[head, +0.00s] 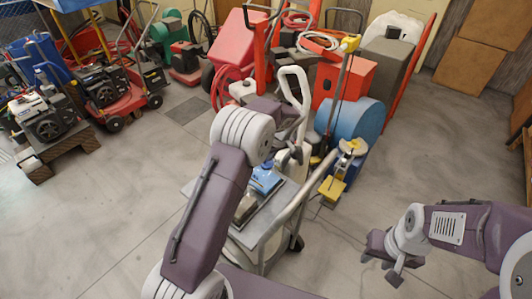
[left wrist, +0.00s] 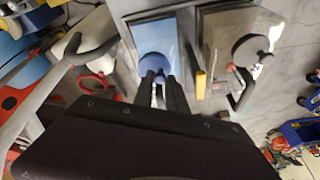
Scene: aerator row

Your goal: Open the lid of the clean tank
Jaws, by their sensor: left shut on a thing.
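A cart with a flat grey top (head: 285,205) stands in front of me in the head view. In the left wrist view it has two lids side by side: a blue lid (left wrist: 158,40) with a round blue knob (left wrist: 153,63), and a brownish lid (left wrist: 222,35) with a dark round knob (left wrist: 252,48). The blue lid also shows in the head view (head: 266,180), partly hidden by my arm. My left gripper (left wrist: 158,80) is shut on the blue knob; whether the lid is raised I cannot tell. My right gripper (head: 386,262) hangs away from the cart at the right; its jaws are unclear.
The cart's pale handle (head: 296,95) rises behind the lids. A yellow part (left wrist: 200,84) sits between the lids. A blue drum (head: 352,122) and red machines (head: 345,82) stand close behind. Engines and mowers (head: 110,85) are at the left. Floor is clear around the cart's front.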

